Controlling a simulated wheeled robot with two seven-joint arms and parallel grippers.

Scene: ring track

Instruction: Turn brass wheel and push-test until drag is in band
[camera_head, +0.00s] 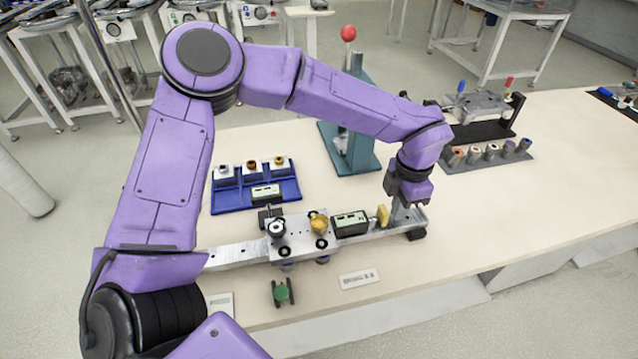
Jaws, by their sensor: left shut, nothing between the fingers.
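The brass wheel (319,224) sits on top of a grey metal carriage (298,240), which straddles a metal rail (237,255). A dark gauge box with a pale display (350,223) is right of the carriage, and a small yellow tab (382,214) stands right of the gauge. My left gripper (410,207) points down over the right end of the rail, just right of the tab. It is shut and empty, apart from the brass wheel. Whether it touches the tab or rail is unclear. My right gripper is not in view.
A blue tray (232,200) with several fittings lies behind the rail. A teal press with a red knob (349,33) stands behind my forearm. A grey rack of cylinders (510,156) is at right. A label card (359,279) and small green-topped part (282,292) lie in front.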

